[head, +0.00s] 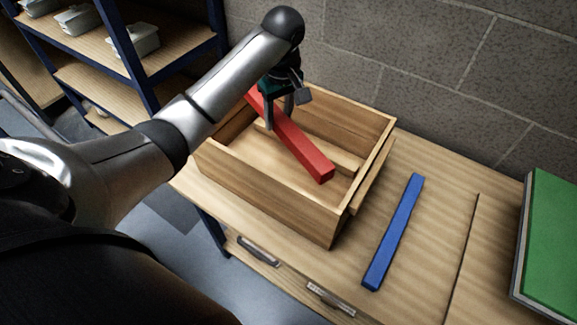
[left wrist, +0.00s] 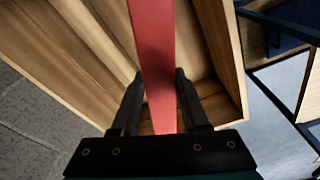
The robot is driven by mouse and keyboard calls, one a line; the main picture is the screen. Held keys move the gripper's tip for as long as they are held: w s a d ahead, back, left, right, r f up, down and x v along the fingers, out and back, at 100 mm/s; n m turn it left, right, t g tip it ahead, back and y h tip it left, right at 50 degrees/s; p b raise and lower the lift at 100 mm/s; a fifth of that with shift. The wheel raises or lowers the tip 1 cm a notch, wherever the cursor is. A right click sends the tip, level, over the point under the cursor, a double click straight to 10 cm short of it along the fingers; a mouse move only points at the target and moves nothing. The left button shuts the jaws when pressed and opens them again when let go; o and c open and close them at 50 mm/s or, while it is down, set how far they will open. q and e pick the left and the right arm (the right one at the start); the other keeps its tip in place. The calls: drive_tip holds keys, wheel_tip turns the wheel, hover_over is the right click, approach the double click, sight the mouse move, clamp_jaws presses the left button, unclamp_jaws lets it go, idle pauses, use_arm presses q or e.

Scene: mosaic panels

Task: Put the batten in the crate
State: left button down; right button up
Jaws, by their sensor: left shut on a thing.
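A long red batten (head: 301,145) is held by my left gripper (head: 281,118) over the open wooden crate (head: 268,197). The gripper is shut on it nearer its far left end, and its near right end sticks out over the crate's inside. I cannot tell whether it touches the crate. In the left wrist view the red batten (left wrist: 153,45) runs between the two fingers (left wrist: 158,95), with the crate (left wrist: 65,70) below. A blue bar (head: 394,230) lies on the table right of the crate. My right gripper is not in view.
The wooden table (head: 440,235) is clear around the blue bar. A green-topped panel (head: 552,240) stands at the right edge. A block wall (head: 430,75) is behind the table. A shelf rack (head: 150,85) with several pale containers stands at the back left.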

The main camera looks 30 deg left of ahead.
use_arm(q)
wheel_tip(320, 180, down, 17)
drive_tip(key=b, duration=0.5)
drive_tip(key=shift+a+r, duration=0.1)
wheel_tip(320, 180, down, 4)
drive_tip(key=shift+r+b, duration=0.25)
drive_tip(key=shift+b, duration=0.65)
drive_tip(key=c, duration=0.8)
unclamp_jaws()
drive_tip(key=shift+f, duration=0.15)
drive_tip(key=shift+c, duration=0.2)
drive_tip(key=o, duration=0.4)
drive_tip(key=shift+s, duration=0.1)
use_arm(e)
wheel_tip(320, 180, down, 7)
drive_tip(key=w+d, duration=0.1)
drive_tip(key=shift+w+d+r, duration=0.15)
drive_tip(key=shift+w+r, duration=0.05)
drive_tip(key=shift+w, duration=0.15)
